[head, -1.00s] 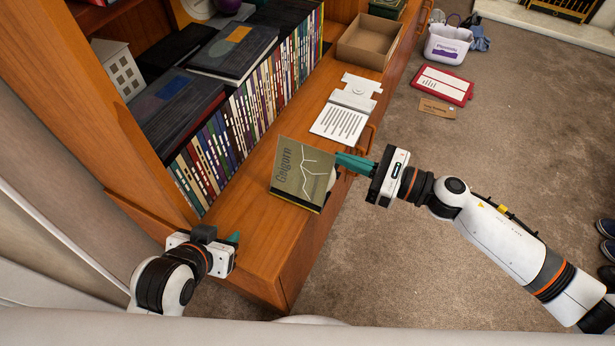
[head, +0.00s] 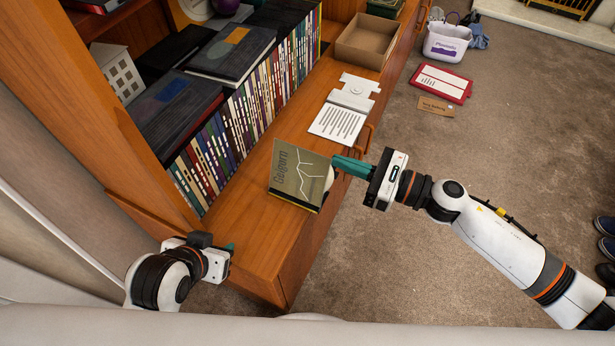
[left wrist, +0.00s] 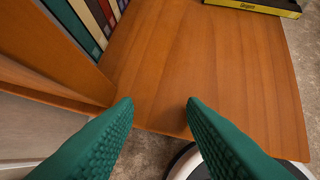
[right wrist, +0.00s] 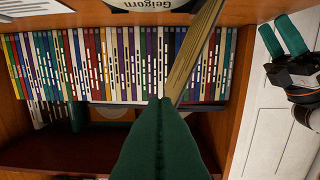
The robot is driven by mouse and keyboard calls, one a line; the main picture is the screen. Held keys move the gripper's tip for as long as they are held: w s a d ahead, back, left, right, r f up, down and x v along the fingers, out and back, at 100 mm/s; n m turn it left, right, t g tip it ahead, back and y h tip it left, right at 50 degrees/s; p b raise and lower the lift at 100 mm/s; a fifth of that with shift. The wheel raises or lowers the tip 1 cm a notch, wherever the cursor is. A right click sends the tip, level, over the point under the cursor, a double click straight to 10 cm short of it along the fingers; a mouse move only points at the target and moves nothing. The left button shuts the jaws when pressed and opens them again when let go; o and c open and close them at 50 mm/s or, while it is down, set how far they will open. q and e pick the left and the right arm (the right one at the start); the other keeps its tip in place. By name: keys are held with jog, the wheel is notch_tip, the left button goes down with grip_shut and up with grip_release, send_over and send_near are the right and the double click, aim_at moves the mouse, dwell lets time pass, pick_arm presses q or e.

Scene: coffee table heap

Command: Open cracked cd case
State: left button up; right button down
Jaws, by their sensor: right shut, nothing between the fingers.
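The CD case (head: 298,176), olive with "Geigorn" lettering and a yellow lower edge, lies on the wooden surface. Its cover looks tilted up, and a pale round edge shows at its right side. Its yellow edge also shows in the left wrist view (left wrist: 258,9). My right gripper (head: 336,162) is shut and empty, its tip at the case's right edge. In the right wrist view the shut fingers (right wrist: 162,105) meet a tan panel (right wrist: 195,55) seen edge-on; exact contact cannot be told. My left gripper (left wrist: 160,102) is open and empty near the surface's front end.
A row of books (head: 235,120) stands left of the case. A white card piece (head: 337,124) and an open cardboard box (head: 368,42) sit farther back on the wooden surface (head: 240,215). A red-framed board (head: 443,83) and a white bin (head: 447,42) are on the carpet.

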pick_arm(q)
jog(key=s+a+f+g, duration=0.1)
jog(key=s+f+g, duration=0.1)
jog(key=s, duration=0.4)
jog(key=shift+a+f+g+y+p, duration=0.25)
jog(key=shift+a+g+y+p, duration=0.15)
jog(key=shift+g, duration=0.4)
pick_arm(e)
jog(key=shift+s+a+r, duration=0.15)
jog(key=shift+s+a, duration=0.1)
jog(key=shift+s, duration=0.2)
jog(key=shift+s+a+r, duration=0.15)
jog(key=shift+s+a, duration=0.1)
jog(key=shift+s, duration=0.2)
pick_arm(q)
jog(key=shift+w, duration=0.1)
jog(key=shift+r+p, duration=0.55)
pick_arm(e)
jog(key=shift+s+a+r, duration=0.15)
jog(key=shift+s+a, duration=0.05)
jog(key=shift+s, duration=0.35)
jog(key=shift+s+a+r, duration=0.15)
jog(key=shift+s+a, duration=0.05)
jog(key=shift+s, duration=0.45)
